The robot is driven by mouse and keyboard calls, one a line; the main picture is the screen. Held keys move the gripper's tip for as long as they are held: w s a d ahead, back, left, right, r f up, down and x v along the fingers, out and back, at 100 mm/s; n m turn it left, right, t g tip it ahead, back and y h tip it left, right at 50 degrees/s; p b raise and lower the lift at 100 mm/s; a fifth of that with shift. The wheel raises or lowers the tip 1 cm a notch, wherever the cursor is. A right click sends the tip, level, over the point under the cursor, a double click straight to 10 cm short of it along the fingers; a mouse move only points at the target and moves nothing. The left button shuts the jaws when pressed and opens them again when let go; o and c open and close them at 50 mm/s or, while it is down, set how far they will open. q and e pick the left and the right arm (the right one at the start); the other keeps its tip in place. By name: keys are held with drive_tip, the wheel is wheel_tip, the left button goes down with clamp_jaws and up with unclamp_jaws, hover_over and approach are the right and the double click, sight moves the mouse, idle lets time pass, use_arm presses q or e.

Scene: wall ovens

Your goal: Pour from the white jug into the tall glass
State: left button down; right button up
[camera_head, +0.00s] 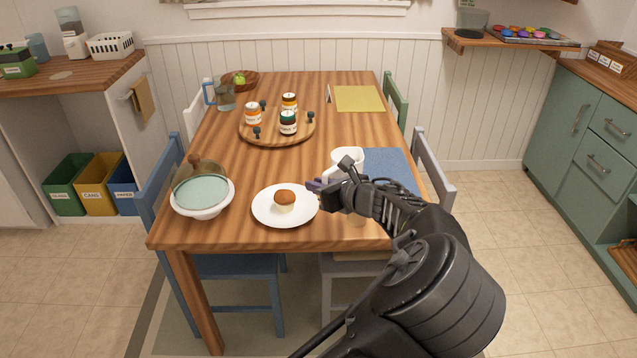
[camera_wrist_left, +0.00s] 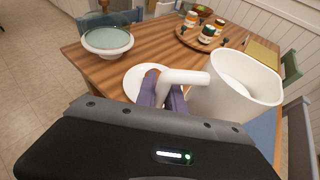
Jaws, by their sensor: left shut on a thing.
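The white jug (camera_head: 348,157) is above the right side of the wooden table, partly hidden by my left gripper (camera_head: 322,189). In the left wrist view the jug (camera_wrist_left: 238,88) is large and roughly upright, its open mouth facing up. The purple fingers of my left gripper (camera_wrist_left: 163,95) are shut on its white handle. What is inside the jug does not show clearly. A clear glass vessel with a blue handle (camera_head: 225,97) stands at the far left of the table. I cannot make out a separate tall glass for certain. My right gripper is not in view.
A white plate with a muffin (camera_head: 270,212) lies beside my left gripper. A covered bowl (camera_head: 202,205) stands at the front left. A round wooden tray (camera_head: 262,139) holds several jars. Blue (camera_head: 392,170) and yellow (camera_head: 358,98) mats lie at right. Chairs surround the table.

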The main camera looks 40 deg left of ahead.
use_arm(q)
drive_tip(key=m+g+p, duration=0.1)
drive_tip(key=p, duration=0.1)
drive_tip(key=m+g+p, duration=0.1)
drive_tip(key=m+p, duration=0.1)
drive_tip(key=p, duration=0.1)
drive_tip(key=m+g+p, duration=0.2)
drive_tip(key=p, duration=0.1)
drive_tip(key=shift+s, duration=0.35)
idle(1.8)
drive_tip(key=shift+w+r+m+p, duration=0.15)
drive_tip(key=shift+m+p, duration=0.25)
drive_tip(key=shift+p, duration=0.8)
idle(3.8)
